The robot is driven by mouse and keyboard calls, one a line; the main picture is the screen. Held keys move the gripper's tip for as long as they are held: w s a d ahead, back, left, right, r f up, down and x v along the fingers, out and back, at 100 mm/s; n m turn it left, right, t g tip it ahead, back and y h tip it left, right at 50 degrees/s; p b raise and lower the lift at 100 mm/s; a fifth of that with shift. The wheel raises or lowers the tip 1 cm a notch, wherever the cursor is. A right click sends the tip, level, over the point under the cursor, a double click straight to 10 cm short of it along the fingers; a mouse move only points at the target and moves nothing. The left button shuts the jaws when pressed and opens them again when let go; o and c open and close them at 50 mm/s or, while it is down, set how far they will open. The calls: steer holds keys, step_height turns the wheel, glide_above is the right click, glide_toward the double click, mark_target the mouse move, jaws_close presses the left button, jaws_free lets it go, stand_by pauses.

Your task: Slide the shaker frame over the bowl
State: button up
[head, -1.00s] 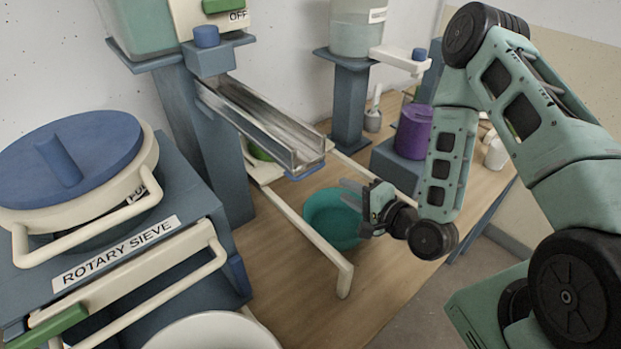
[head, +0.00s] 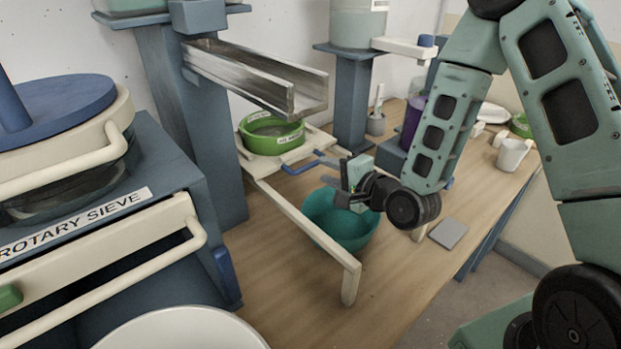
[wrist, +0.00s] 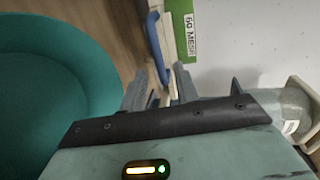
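The cream shaker frame (head: 283,205) is a low rail frame under the metal chute. It carries a green sieve (head: 270,135), and a blue handle (head: 312,164) sticks out toward the right. The teal bowl (head: 340,222) stands on the table beside the frame's front rail, partly hidden by the rail and my gripper. My gripper (head: 347,178) is above the bowl's back rim, close to the handle's end. In the wrist view its fingers (wrist: 158,88) look apart, with the blue handle (wrist: 156,48) just ahead. The bowl (wrist: 60,85) fills the left there.
The rotary sieve (head: 95,230) stands at left, with a white bowl (head: 185,332) in front. The metal chute (head: 265,80) hangs over the frame. A blue column (head: 350,105), purple container (head: 411,120), white cup (head: 513,154) and grey plate (head: 448,233) are behind and right.

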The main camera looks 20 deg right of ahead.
mark_target(312, 166)
steer(key=shift+w+a+f+b, duration=0.15)
steer(key=shift+a+f+b, duration=0.2)
steer(key=shift+b, duration=1.85)
steer(key=shift+x, duration=2.85)
steer(key=shift+d+r, duration=0.1)
steer(key=shift+r, duration=0.1)
jaws_close()
